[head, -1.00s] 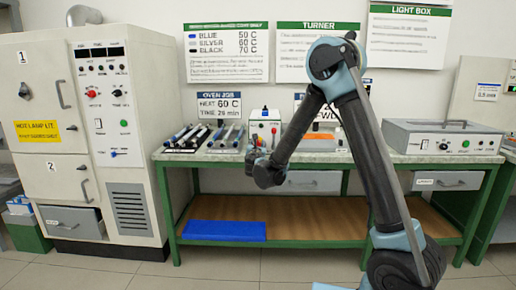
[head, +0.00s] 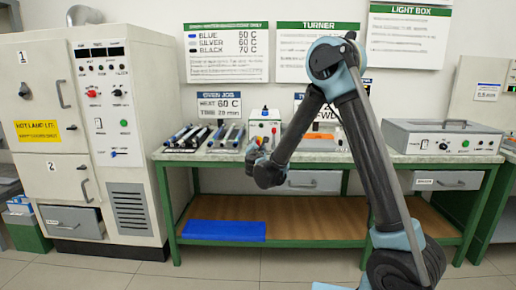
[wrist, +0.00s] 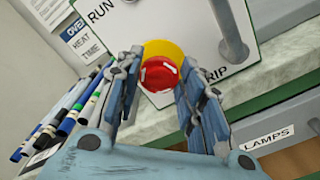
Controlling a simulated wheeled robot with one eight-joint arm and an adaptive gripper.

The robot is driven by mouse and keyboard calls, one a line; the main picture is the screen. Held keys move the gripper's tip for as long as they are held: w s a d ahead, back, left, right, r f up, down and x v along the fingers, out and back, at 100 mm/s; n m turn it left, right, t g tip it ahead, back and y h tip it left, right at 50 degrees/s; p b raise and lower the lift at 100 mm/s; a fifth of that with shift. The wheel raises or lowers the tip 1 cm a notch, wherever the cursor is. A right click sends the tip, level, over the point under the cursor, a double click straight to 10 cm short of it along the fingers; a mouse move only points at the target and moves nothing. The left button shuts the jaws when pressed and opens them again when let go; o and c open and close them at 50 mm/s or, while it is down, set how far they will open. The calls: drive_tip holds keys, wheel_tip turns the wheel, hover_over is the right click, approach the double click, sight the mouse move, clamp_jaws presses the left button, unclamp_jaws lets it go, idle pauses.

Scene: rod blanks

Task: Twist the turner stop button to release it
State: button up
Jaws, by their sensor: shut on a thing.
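The turner stop button (wrist: 159,75) is a round red knob on a yellow base, in the upper middle of the wrist view. It sits on a white panel (wrist: 185,30) with a "RUN" label and a partly hidden label ending in "RIP". My gripper (wrist: 160,68) is shut on the button, one blue-grey finger on each side of it. In the head view my gripper (head: 254,148) is at the front of the small white turner box (head: 264,121). The button itself is too small and too covered to make out clearly there.
Several blue, silver and black rods (head: 208,137) lie in racks left of the turner, close to my left finger in the wrist view. A grey lever (wrist: 229,30) stands on the panel. A light box (head: 440,137) is at right. The bench edge and drawer (wrist: 285,120) lie below.

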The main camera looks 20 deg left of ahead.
drive_tip(key=shift+w+d+m, duration=0.1)
drive_tip(key=shift+w+m, duration=0.05)
drive_tip(key=shift+m, duration=0.45)
drive_tip(key=o, duration=1.1)
drive_tip(key=shift+f, duration=0.1)
drive_tip(key=shift+c, duration=0.2)
drive_tip(key=shift+s, duration=0.3)
drive_tip(key=v, duration=1.1)
drive_tip(key=shift+s, duration=0.2)
